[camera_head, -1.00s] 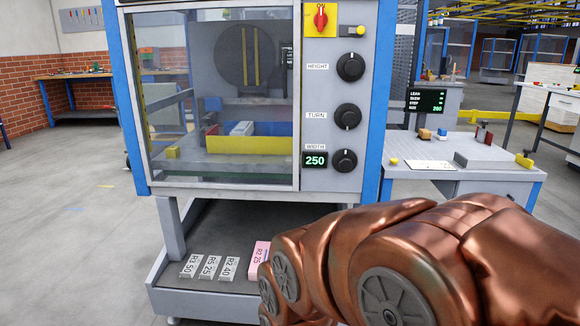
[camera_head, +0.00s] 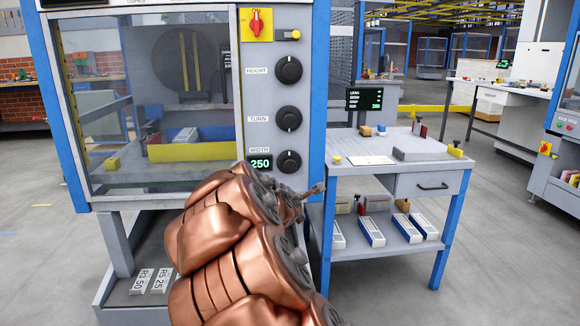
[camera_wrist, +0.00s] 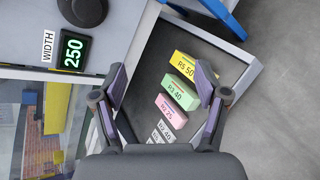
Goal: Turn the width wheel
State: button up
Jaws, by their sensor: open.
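The width wheel (camera_head: 289,162) is a round black knob low on the machine's grey control panel. A display (camera_head: 261,163) reading 250 sits just left of it, under the WIDTH label. In the wrist view the wheel (camera_wrist: 84,10) shows at the top left, cut by the frame edge, with the display (camera_wrist: 73,51) below it. My gripper (camera_head: 318,189) is just below and right of the wheel in the head view, apart from it. In the wrist view my gripper (camera_wrist: 163,82) has its fingers spread with nothing between them.
The TURN knob (camera_head: 289,118) and HEIGHT knob (camera_head: 288,70) sit above the width wheel. A red switch (camera_head: 255,21) is at the panel's top. Labelled blocks, including a yellow one (camera_wrist: 190,70), lie on the lower shelf. A side table (camera_head: 400,170) stands right of the machine.

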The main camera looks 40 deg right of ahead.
jog(key=w+d+r+n+t+h, duration=0.1)
jog(key=w+d+r+n+t, duration=0.1)
jog(key=w+d+r+n, duration=0.25)
jog(key=n+t, duration=0.5)
jog(key=n, duration=0.5)
send_near(290, 166)
jog(key=x, duration=0.3)
jog(key=shift+m+x, duration=0.25)
jog(key=shift+x, duration=0.7)
jog(key=shift+b+x, duration=0.45)
jog(key=shift+x, duration=2.5)
jog(key=shift+c, duration=0.3)
jog(key=c, duration=1.1)
